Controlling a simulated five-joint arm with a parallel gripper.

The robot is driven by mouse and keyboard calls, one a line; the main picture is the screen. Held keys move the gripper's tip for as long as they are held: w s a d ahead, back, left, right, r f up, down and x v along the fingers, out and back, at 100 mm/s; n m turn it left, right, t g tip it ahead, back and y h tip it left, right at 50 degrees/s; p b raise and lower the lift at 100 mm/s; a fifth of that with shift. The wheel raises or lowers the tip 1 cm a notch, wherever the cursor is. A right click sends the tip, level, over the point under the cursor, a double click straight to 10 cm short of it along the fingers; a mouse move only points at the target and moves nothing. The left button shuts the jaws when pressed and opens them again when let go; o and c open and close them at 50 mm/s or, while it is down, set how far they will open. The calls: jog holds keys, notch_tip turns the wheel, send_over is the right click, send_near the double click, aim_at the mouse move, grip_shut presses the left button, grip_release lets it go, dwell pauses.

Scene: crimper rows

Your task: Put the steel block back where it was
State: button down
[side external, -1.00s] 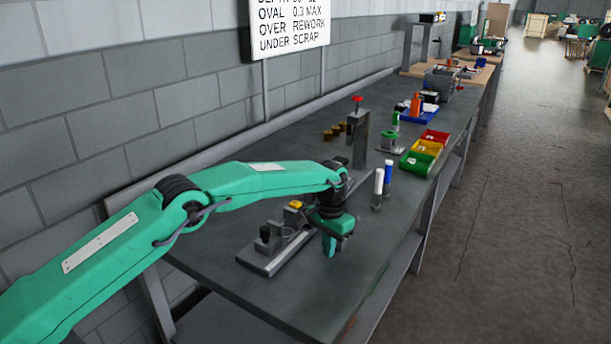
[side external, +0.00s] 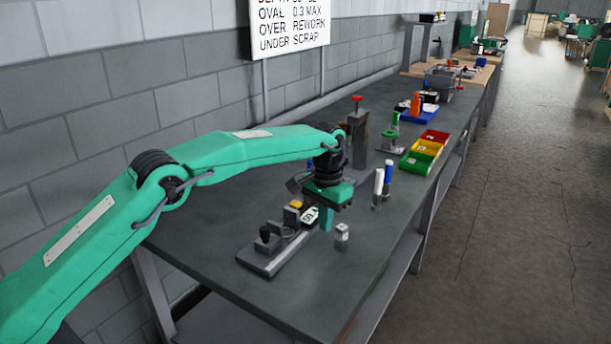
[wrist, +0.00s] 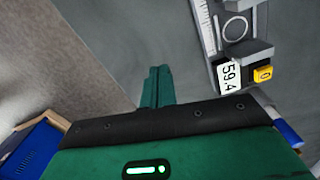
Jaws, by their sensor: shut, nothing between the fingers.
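The steel block (side external: 342,236), small and light grey, stands upright on the bench in the side view, just right of the gauge. My gripper (side external: 326,218) is a little above the bench, just left of the block in the picture and apart from it. Its green fingers (wrist: 157,72) are together and empty in the wrist view. I cannot make out the block in the wrist view. The measuring gauge (side external: 268,264), on a grey base, has a black knob and a yellow button; its display (wrist: 231,77) reads 59.4 in the wrist view.
White-capped (side external: 378,188) and blue-capped (side external: 387,176) cylinders stand to the right. Behind are a post with a red knob (side external: 357,99), a green-topped stand (side external: 393,137), and coloured bins (side external: 422,152). The bench's front right is clear up to its edge.

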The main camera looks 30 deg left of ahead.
jog(key=shift+r, duration=0.55)
jog(key=c, duration=1)
grip_release()
jog(key=shift+w+m, duration=0.1)
jog(key=shift+m, duration=0.2)
jog(key=w+m, duration=0.1)
jog(key=m, duration=0.4)
jog(key=w+m+t, duration=0.1)
jog(key=w+m, duration=0.1)
jog(key=m, duration=0.3)
jog(key=w+d+m, duration=0.1)
jog(key=m, duration=0.4)
jog(key=shift+w+r+m+t, duration=0.3)
jog(key=shift+w+r+m, duration=0.05)
jog(key=shift+r+m, duration=0.05)
jog(key=shift+f, duration=0.15)
